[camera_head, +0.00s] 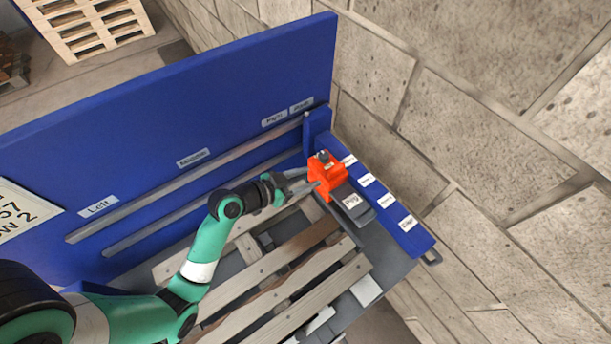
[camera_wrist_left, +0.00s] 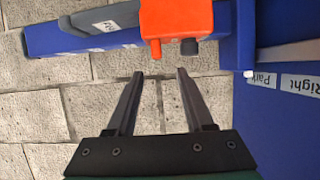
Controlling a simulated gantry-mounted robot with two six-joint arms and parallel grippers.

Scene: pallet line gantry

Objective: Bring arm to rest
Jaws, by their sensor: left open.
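My left arm reaches in from the lower left in the head view, green with black joints. Its left gripper (camera_head: 304,184) is beside the left side of an orange tool (camera_head: 328,174) near the right end of the blue station. In the left wrist view, the left gripper (camera_wrist_left: 158,76) has its two dark fingers apart with nothing between them. The orange tool also shows there (camera_wrist_left: 177,20), beyond the fingertips and apart from them in that picture. My right gripper is not in view.
A wooden pallet (camera_head: 262,264) lies under the arm. A blue back panel (camera_head: 150,125) with labelled rails stands behind it. A blue rail (camera_head: 384,208) with several labels runs along the right side, with a grey block (camera_head: 352,206) beside it. A stone wall (camera_head: 490,130) is at right.

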